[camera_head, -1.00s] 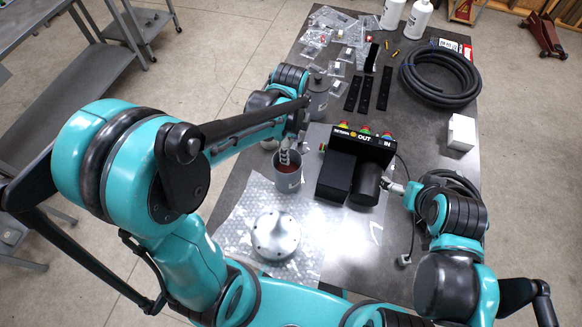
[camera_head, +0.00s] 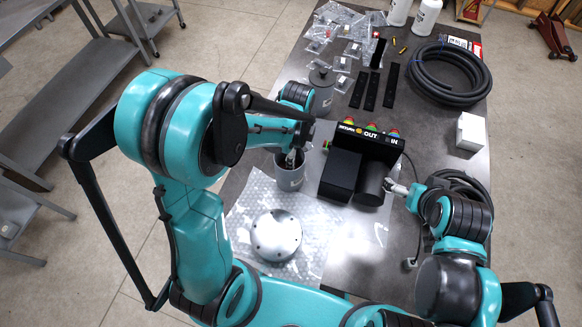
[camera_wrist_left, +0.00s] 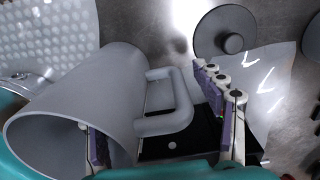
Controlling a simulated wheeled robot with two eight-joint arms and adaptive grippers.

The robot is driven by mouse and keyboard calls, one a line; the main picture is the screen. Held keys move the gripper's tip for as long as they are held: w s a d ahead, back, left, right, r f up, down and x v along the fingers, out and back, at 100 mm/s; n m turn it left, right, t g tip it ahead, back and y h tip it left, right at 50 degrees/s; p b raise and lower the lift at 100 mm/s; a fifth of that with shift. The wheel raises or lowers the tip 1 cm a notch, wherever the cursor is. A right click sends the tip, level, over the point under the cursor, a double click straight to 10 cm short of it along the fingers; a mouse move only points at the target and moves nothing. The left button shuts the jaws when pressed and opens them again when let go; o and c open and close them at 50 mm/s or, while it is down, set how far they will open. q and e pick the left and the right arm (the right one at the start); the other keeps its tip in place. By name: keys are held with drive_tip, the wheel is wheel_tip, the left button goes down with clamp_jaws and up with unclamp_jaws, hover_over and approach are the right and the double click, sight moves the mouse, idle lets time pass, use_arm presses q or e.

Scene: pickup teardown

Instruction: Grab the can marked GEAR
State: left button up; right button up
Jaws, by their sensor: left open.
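A grey open can (camera_head: 289,178) with a side handle stands on the bubble wrap, left of the black box. No GEAR marking is readable on it from here. In the left wrist view the can (camera_wrist_left: 85,95) appears large, its mouth toward the lower left. My left gripper (camera_head: 294,156) is at the can's top, partly hidden by its own arm. In the wrist view this gripper is open; one finger shows inside the mouth, the other beyond the handle (camera_wrist_left: 172,102). My right gripper (camera_head: 396,188) is beside a black cylinder.
The black box (camera_head: 366,143) with coloured knobs, marked OUT and IN, stands right of the can. A round metal part (camera_head: 277,236) lies on the bubble wrap (camera_head: 247,205) in front. A coiled black hose (camera_head: 447,76) and white box (camera_head: 470,131) are at the right.

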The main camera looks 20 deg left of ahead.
use_arm(q)
clamp_jaws()
drive_tip(key=shift+r, duration=0.15)
